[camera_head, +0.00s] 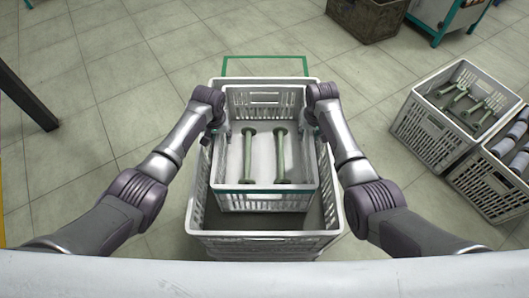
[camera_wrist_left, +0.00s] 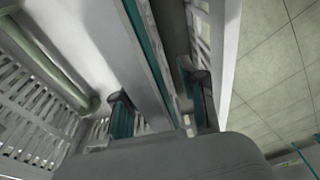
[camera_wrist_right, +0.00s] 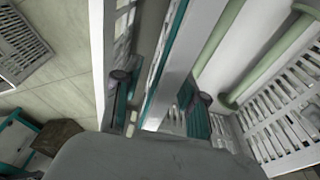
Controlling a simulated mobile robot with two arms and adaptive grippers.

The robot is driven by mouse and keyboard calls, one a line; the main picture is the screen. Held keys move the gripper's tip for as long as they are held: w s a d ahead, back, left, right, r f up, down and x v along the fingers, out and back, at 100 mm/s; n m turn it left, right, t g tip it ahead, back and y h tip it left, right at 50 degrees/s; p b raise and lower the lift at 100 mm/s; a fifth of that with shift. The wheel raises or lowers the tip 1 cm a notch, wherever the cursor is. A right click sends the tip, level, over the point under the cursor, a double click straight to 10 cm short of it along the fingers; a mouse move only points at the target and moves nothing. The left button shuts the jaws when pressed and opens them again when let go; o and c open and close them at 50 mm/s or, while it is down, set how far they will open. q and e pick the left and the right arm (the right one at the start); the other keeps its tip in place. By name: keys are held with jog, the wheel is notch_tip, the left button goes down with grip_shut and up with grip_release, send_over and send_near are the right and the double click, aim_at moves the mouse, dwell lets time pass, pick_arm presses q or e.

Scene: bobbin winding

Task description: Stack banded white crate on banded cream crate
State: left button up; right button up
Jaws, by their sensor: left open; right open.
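The white crate (camera_head: 266,201) with a teal band holds two green bobbins and sits within the outline of a larger pale crate (camera_head: 265,240), which I take for the cream one. Whether it rests inside or hangs above the floor of that crate is unclear. My left gripper (camera_head: 217,130) is at the white crate's left wall, its open fingers (camera_wrist_left: 160,98) on either side of the wall. My right gripper (camera_head: 314,126) is at the right wall, its open fingers (camera_wrist_right: 160,88) likewise straddling it. Contact with the wall cannot be told.
A green floor outline (camera_head: 265,58) shows beyond the large crate. Another crate (camera_head: 430,135) with green bobbins stands at the right, beside a crate (camera_head: 500,190) with grey rolls. A dark bin (camera_head: 365,20) is at the back.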

pick_arm(q)
grip_shut()
pick_arm(e)
grip_shut()
